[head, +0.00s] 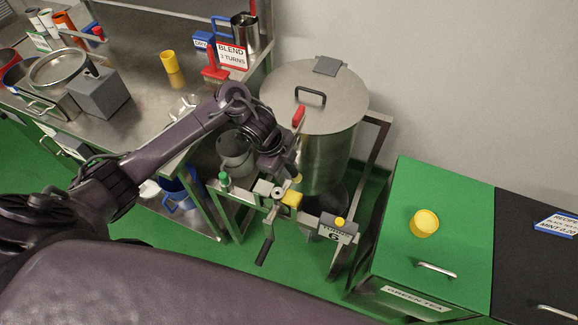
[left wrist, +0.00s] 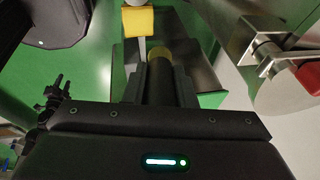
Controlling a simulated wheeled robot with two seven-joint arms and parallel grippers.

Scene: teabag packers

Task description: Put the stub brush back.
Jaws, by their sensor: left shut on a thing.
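My left gripper (head: 287,177) is over the metal frame in front of the large steel drum (head: 330,150). In the left wrist view its fingers (left wrist: 159,88) are shut on a short dark cylinder with a dull yellow end, which I take for the stub brush (left wrist: 160,54). The gripper mostly hides it in the head view, where only a small pale yellow bit (head: 297,178) shows by the fingertips. A yellow block (head: 292,199) on the frame is just below; it also shows in the left wrist view (left wrist: 138,22). My right gripper is not in view.
A black crank handle (head: 265,248) hangs from the frame. A "TURNS 6" counter (head: 333,230) is to its right. A green bin (head: 437,215) with a yellow lid knob stands at right. The steel bench (head: 150,90) at left holds a red-handled tool (head: 215,72) and a yellow cup (head: 169,61).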

